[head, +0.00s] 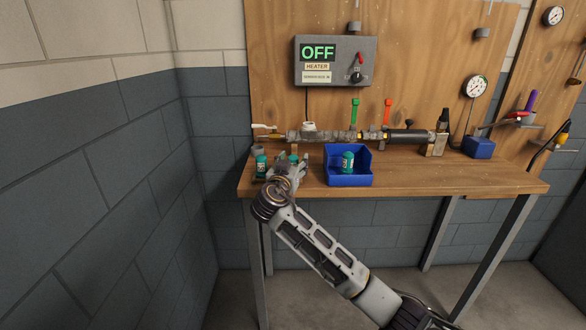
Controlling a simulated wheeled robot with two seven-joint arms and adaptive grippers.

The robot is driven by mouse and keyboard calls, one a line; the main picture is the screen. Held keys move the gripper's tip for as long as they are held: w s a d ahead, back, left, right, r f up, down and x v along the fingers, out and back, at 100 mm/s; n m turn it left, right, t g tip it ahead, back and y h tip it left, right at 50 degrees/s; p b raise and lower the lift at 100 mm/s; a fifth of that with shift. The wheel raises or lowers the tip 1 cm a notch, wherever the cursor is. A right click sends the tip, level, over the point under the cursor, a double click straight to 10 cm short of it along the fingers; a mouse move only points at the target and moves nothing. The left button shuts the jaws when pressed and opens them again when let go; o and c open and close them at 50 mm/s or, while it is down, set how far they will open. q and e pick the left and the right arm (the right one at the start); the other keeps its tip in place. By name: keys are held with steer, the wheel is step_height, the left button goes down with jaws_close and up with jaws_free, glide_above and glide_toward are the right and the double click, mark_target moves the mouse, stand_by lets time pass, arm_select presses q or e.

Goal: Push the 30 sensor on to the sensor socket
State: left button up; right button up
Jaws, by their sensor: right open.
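One teal sensor (261,166) stands upright at the left end of the bench. Another teal piece (293,158) shows just behind my right gripper and is partly hidden by it. A third teal sensor (347,161) with a pale label stands in a blue bin (349,181). The labels are too small to read, so I cannot tell which is the 30 sensor. A white round fitting (309,127) sits on the pipe and may be the socket; I cannot be sure. My right gripper (292,170) is open, low at the bench's front left. My left gripper is out of view.
A heater box (335,61) reading OFF hangs on the wooden board. Below it run the pipe with green (354,110) and red (387,110) upright handles and a black cylinder (410,136). A blue block (478,147) stands at right. The bench's front right (440,178) is clear.

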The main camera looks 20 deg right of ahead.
steer(key=c, duration=1.1)
steer(key=shift+r, duration=0.1)
steer(key=shift+c, duration=0.2)
steer(key=shift+r, duration=0.5)
step_height(320, 180, up, 8)
steer(key=shift+f+p, duration=0.1)
steer(key=shift+p, duration=0.9)
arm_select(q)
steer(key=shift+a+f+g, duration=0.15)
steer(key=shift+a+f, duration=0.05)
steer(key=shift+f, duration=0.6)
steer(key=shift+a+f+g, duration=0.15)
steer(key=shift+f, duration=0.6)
arm_select(e)
steer(key=shift+r, duration=0.5)
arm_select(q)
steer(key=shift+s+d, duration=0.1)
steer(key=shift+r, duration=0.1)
